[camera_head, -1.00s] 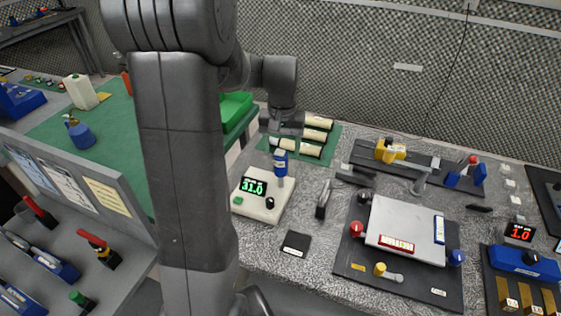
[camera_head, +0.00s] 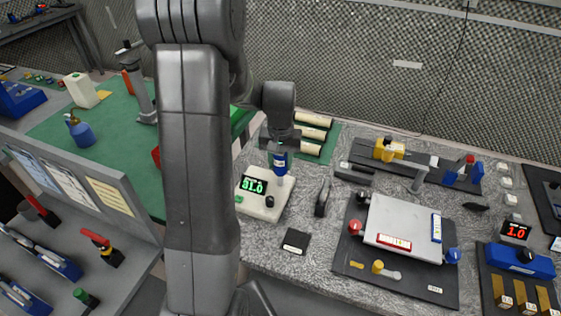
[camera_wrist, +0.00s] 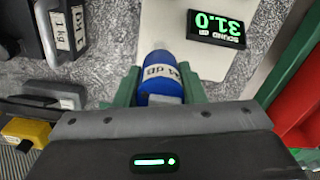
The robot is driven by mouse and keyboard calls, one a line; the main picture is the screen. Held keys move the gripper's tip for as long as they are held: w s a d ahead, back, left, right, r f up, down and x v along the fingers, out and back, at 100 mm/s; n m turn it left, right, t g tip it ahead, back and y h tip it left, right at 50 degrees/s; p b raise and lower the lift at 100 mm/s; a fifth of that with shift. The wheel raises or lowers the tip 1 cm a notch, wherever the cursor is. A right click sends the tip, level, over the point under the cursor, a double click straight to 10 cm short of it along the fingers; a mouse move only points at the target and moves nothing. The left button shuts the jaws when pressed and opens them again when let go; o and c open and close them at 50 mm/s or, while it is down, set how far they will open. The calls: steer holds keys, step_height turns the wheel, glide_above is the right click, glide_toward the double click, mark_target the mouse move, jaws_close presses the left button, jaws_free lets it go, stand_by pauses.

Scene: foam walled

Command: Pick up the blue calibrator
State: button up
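The blue calibrator (camera_head: 280,161) with a white label stands upright on the white sound meter base (camera_head: 262,203), at the middle in the head view. In the wrist view the blue calibrator (camera_wrist: 162,82) is at the centre, between the two green fingers. My gripper (camera_wrist: 161,90) is open, with one finger on each side of the calibrator and very little gap. In the head view my gripper (camera_head: 280,146) is at the calibrator's top. The fingertips are hard to see there.
The sound meter's display (camera_head: 253,185) is close beside the calibrator. A black handled block (camera_head: 323,198) stands to the right. Cream cylinders (camera_head: 312,134) lie on a green mat behind. A dark flat square (camera_head: 297,242) lies in front.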

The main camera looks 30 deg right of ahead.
steer(key=c, duration=0.4)
